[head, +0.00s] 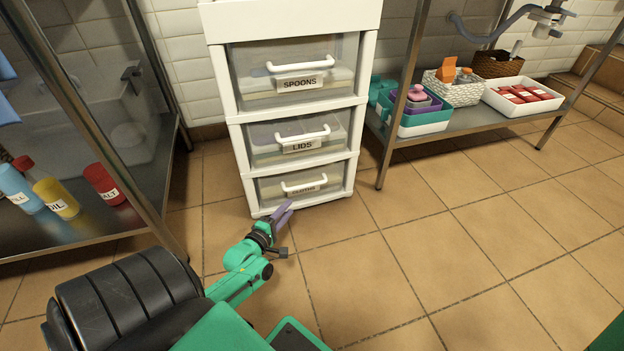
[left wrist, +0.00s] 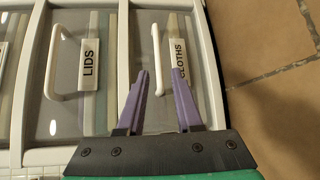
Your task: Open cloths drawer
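The cloths drawer (head: 332,186) is the bottom one of three in a white drawer unit with see-through fronts, and it is shut. Its white handle (head: 303,188) runs across the front above a label that is hard to read in the head view. In the left wrist view the label reads CLOTHS (left wrist: 179,61). My left gripper (head: 285,208) has purple fingers and is in front of this drawer, low near the floor. In the left wrist view its fingers (left wrist: 160,76) are apart, with the handle (left wrist: 156,55) showing between them. Contact cannot be told. My right gripper is out of view.
The lids drawer (head: 260,155) and spoons drawer (head: 335,95) above are shut. A metal shelf (head: 440,128) with baskets and trays stands at right. A metal rack (head: 75,235) with bottles stands at left. The tiled floor (head: 450,260) in front is clear.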

